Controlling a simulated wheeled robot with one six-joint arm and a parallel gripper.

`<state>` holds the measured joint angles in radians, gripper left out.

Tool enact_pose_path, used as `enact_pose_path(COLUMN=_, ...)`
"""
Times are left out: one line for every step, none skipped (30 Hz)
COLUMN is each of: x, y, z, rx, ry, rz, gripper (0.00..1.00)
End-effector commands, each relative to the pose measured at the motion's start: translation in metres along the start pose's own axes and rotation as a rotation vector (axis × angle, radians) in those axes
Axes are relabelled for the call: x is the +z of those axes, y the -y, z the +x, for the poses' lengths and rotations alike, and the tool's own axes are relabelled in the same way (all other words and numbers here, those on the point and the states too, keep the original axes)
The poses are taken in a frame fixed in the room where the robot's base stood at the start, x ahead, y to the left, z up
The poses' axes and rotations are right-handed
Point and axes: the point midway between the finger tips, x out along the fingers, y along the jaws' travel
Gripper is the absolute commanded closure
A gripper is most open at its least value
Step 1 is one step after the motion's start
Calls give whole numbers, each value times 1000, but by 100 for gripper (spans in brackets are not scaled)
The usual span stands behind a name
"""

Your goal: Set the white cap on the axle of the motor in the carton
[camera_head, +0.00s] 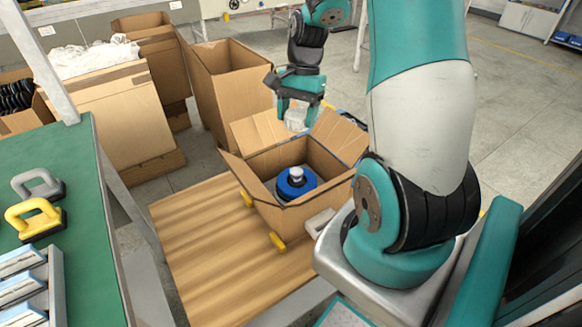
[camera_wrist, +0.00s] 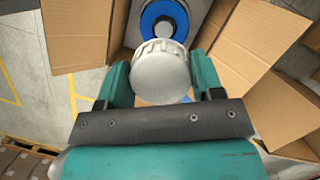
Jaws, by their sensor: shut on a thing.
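The white cap (camera_wrist: 160,75) is between the two fingers of my gripper (camera_wrist: 160,82) in the wrist view, and the gripper is shut on it. In the head view my gripper (camera_head: 297,112) holds the cap (camera_head: 296,120) above the far flaps of the open carton (camera_head: 262,166). The blue motor (camera_head: 291,183) sits inside the carton, with a pale axle (camera_head: 296,173) pointing up. In the wrist view the blue motor (camera_wrist: 164,18) shows beyond the cap, which hides part of it. The cap is apart from the motor.
The carton stands on a wooden board (camera_head: 205,240) with its flaps spread open. A green table (camera_head: 90,190) at left holds grey and yellow handled tools (camera_head: 36,215). Taller cartons (camera_head: 228,85) stand behind.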

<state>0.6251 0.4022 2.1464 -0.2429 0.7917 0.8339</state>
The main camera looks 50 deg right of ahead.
Motion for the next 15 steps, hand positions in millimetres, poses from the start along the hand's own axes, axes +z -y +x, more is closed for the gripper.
enact_pose_path(x=-4, y=-1, z=18, rx=5, ry=6, rz=3, gripper=62)
enact_pose_path(x=-7, y=-2, z=27, rx=6, ry=6, rz=3, gripper=62)
enact_pose_path(x=-10, y=-1, z=38, rx=5, ry=6, rz=3, gripper=62)
enact_pose_path(x=-12, y=-1, z=46, rx=5, ry=6, rz=2, gripper=62)
enact_pose_path(x=-14, y=-1, z=54, rx=5, ry=5, rz=2, gripper=62)
enact_pose_path(x=-17, y=-1, z=65, rx=4, ry=5, rz=2, gripper=62)
enact_pose_path(x=-19, y=-1, z=73, rx=5, ry=6, rz=2, gripper=62)
enact_pose_path(x=-21, y=-1, z=80, rx=4, ry=4, rz=2, gripper=62)
enact_pose_path(x=-24, y=-1, z=88, rx=4, ry=4, rz=1, gripper=62)
enact_pose_path(x=-25, y=-1, z=94, rx=4, ry=4, rz=1, gripper=62)
enact_pose_path(x=-26, y=-1, z=98, rx=4, ry=3, rz=0, gripper=62)
enact_pose_path(x=-28, y=0, z=104, rx=3, ry=2, rz=-1, gripper=62)
enact_pose_path(x=-29, y=0, z=107, rx=3, ry=2, rz=-1, gripper=62)
enact_pose_path(x=-30, y=0, z=110, rx=3, ry=1, rz=-1, gripper=62)
enact_pose_path(x=-30, y=0, z=112, rx=1, ry=0, rz=-2, gripper=62)
